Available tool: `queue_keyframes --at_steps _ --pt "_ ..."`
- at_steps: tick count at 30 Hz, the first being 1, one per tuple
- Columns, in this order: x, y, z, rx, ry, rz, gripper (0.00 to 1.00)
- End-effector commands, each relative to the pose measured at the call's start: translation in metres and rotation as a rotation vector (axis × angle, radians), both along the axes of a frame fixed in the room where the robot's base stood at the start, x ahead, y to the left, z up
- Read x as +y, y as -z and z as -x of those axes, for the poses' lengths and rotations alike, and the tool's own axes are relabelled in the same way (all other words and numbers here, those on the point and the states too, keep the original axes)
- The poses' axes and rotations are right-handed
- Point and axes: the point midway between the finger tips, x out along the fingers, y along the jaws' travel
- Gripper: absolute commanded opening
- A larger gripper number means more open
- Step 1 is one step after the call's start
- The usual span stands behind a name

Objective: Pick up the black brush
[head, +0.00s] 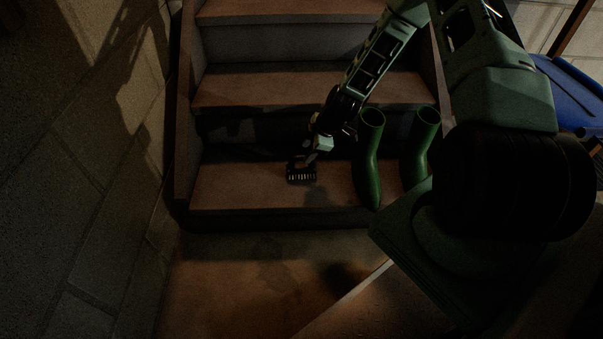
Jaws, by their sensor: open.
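The black brush (301,176) shows in the head view as a small dark shape with a row of pale marks. It is at the lowest visible wooden stair tread, left of the green boots. My gripper (309,160) reaches down from the upper right and is right at the brush's upper end. Its jaws are open, but the fingers are small and dark. I cannot tell whether they touch the brush or stand around part of it.
Two green boots (369,160) (417,150) stand on the same tread (235,187), close to the right of my gripper. A wooden side board (184,120) and a block wall (85,160) bound the left. A blue object (572,95) is at far right. The tread's left part is clear.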

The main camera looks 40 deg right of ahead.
Motion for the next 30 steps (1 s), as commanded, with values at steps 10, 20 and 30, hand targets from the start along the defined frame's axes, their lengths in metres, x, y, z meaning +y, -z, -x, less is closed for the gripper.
queue_keyframes --at_steps 10,20,30 --pt "0.01 0.04 -0.015 -0.001 0.0 -0.001 0.45" --pt "0.012 0.047 -0.019 0.0 -0.001 0.0 0.45" --pt "0.012 0.047 -0.019 -0.001 -0.001 0.001 0.0"
